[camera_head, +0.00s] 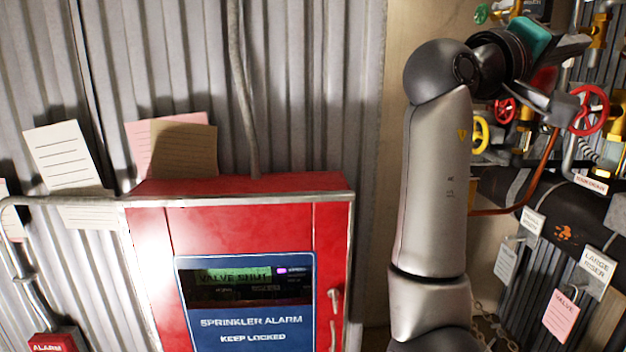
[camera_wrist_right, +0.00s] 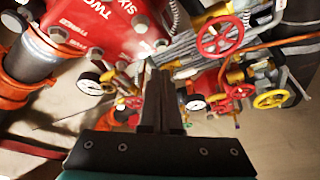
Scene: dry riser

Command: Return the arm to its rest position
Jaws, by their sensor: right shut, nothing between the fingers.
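My right arm (camera_head: 437,185) rises from the bottom centre of the head view and bends at a dark joint toward the valves at the upper right. My right gripper (camera_head: 572,108) is at the upper right, close in the picture to a red handwheel (camera_head: 589,110); I cannot tell if they touch. In the right wrist view the fingers (camera_wrist_right: 160,75) are together with nothing between them. They point at pipework with a red handwheel (camera_wrist_right: 220,36) and a yellow handwheel (camera_wrist_right: 271,98). My left gripper is not in view.
A red sprinkler alarm cabinet (camera_head: 148,260) stands left of the arm, its display reading "VALVE SHUT". A thick black pipe (camera_head: 500,188) and hanging tags (camera_head: 561,316) are at the right. Gauges (camera_wrist_right: 90,83) and a red flanged fitting (camera_wrist_right: 105,25) show in the wrist view.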

